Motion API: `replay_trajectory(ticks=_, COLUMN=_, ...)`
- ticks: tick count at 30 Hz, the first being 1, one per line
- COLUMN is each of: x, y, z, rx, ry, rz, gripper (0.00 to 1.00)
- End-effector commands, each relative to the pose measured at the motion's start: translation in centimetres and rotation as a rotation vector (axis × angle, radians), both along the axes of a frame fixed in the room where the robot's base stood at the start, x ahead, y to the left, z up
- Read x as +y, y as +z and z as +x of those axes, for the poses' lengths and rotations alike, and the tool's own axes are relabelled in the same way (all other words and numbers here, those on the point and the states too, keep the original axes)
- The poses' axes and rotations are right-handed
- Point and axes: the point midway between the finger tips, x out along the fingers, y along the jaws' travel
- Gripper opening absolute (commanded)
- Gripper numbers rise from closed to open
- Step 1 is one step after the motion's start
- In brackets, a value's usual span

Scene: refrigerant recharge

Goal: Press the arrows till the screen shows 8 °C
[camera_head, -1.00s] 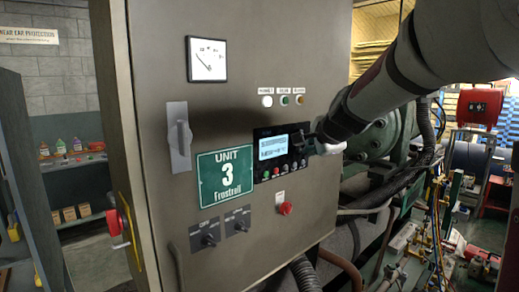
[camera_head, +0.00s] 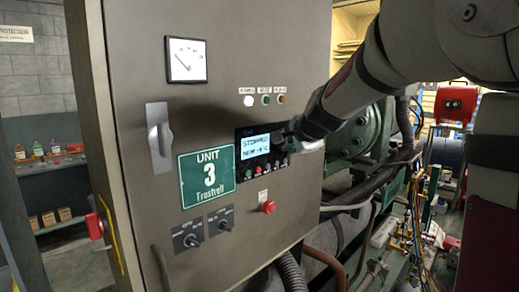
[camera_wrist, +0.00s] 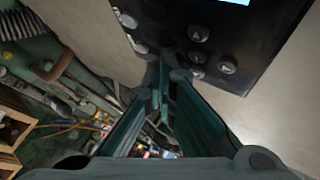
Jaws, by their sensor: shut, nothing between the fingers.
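The dark controller panel (camera_head: 240,172) is on the front of the grey cabinet. Its lit screen (camera_head: 256,147) shows two lines: the upper seems to read "STOPPED", the lower starts with "NEW", and its value is too small to read surely. My gripper (camera_head: 288,130) is at the panel's right side, just right of the screen. In the wrist view, my gripper's fingertips (camera_wrist: 172,76) are together with nothing between them, close to round arrow buttons. One arrow button (camera_wrist: 198,33) is above right of the tips, another (camera_wrist: 228,67) further right. Contact cannot be told.
A grey handle (camera_head: 159,138) is at left. Pipes and hoses (camera_head: 375,185) crowd the area right of the cabinet.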

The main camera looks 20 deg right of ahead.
Motion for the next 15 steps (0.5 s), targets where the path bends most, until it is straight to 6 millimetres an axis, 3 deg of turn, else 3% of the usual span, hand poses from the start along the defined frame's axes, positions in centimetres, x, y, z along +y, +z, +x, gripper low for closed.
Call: replay_trajectory(ticks=15, x=-0.19, y=-0.04, z=-0.59, rx=0.001, ry=-0.001, rz=0.001, gripper=0.00)
